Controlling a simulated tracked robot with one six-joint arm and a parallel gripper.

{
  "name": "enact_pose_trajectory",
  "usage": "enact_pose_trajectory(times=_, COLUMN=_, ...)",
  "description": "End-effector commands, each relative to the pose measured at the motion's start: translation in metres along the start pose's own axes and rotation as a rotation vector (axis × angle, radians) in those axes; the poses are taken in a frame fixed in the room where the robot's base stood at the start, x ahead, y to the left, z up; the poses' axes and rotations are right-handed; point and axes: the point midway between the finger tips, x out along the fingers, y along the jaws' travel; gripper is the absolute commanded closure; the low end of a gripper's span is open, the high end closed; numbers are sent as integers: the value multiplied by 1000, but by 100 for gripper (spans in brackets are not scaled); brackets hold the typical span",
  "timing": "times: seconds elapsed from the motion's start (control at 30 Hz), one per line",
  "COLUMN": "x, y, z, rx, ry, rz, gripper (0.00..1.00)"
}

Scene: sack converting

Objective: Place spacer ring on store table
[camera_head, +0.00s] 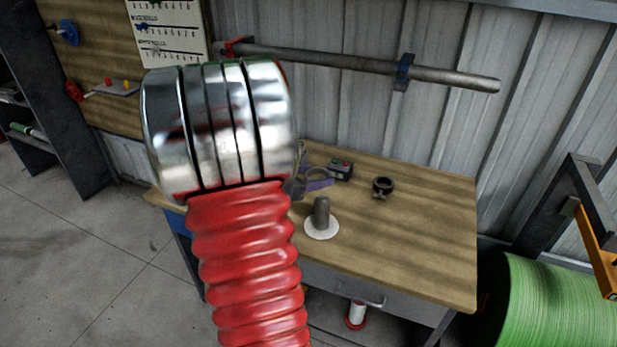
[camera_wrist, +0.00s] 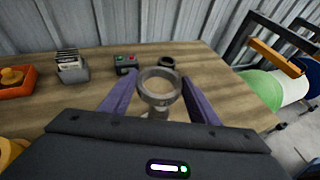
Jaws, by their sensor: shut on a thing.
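The spacer ring, a grey metal ring (camera_wrist: 160,82), is between the two purple fingers of my gripper (camera_wrist: 158,98), which is shut on it. In the head view, my gripper (camera_head: 318,186) shows beside my large arm and partly behind it, with the ring only partly visible. The ring appears to be held above the wooden store table (camera_head: 420,235); its exact height is hard to tell. A grey post on a white round base (camera_head: 322,228) stands on the table just below and in front of my gripper.
A dark collar (camera_head: 383,186) and a box with red and green buttons (camera_head: 341,169) sit toward the table's back. The wrist view shows an orange tray (camera_wrist: 16,82) and a grey card holder (camera_wrist: 73,68) at left. The table's right side is clear. A green roll (camera_head: 555,305) stands right.

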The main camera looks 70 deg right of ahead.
Motion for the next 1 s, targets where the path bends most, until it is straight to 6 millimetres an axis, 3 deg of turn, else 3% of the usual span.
enact_pose_trajectory(times=0.27, x=-58, y=66, z=-25, rx=-83, ry=0, rz=205, gripper=75)
enact_pose_trajectory(times=0.6, x=-167, y=145, z=-74, rx=-215, ry=-1, rz=521, gripper=75)
enact_pose_trajectory(times=0.8, x=-238, y=174, z=-108, rx=-292, ry=0, rz=705, gripper=75)
enact_pose_trajectory(times=1.0, x=-313, y=191, z=-144, rx=-367, ry=0, rz=888, gripper=75)
